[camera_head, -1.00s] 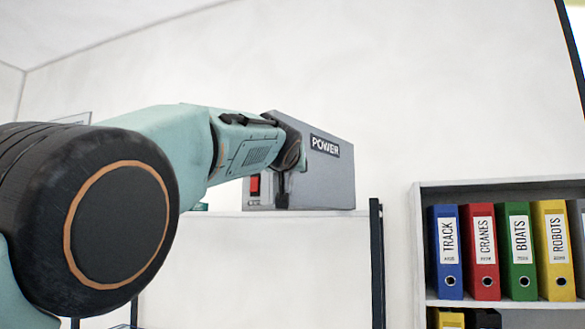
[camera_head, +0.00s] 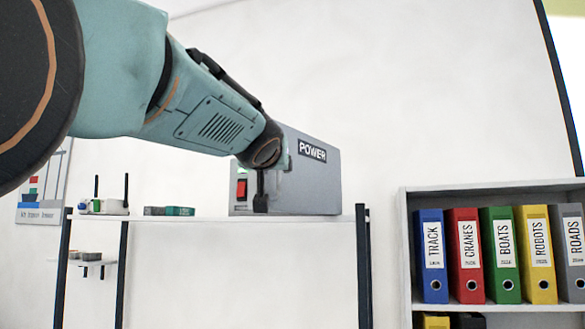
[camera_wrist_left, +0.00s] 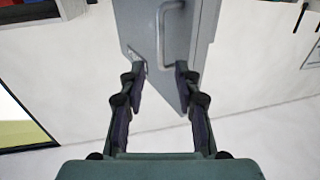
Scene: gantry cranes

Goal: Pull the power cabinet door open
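The grey power cabinet (camera_head: 318,182) stands on a white shelf, its "POWER" label on the side facing me. A red switch (camera_head: 241,189) shows on its left face. My left arm reaches to that face; the left gripper (camera_head: 262,200) is mostly hidden behind its own wrist. In the left wrist view the left gripper (camera_wrist_left: 160,70) is open, fingers apart, in front of the grey cabinet (camera_wrist_left: 138,22). A bar handle (camera_wrist_left: 162,35) lies just beyond the fingertips, roughly in line with the gap between them. Whether the door is ajar I cannot tell. My right gripper is not in view.
The white shelf (camera_head: 190,219) has dark posts and also carries small items (camera_head: 165,211) left of the cabinet. A bookcase (camera_head: 480,191) with coloured binders stands at the right.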

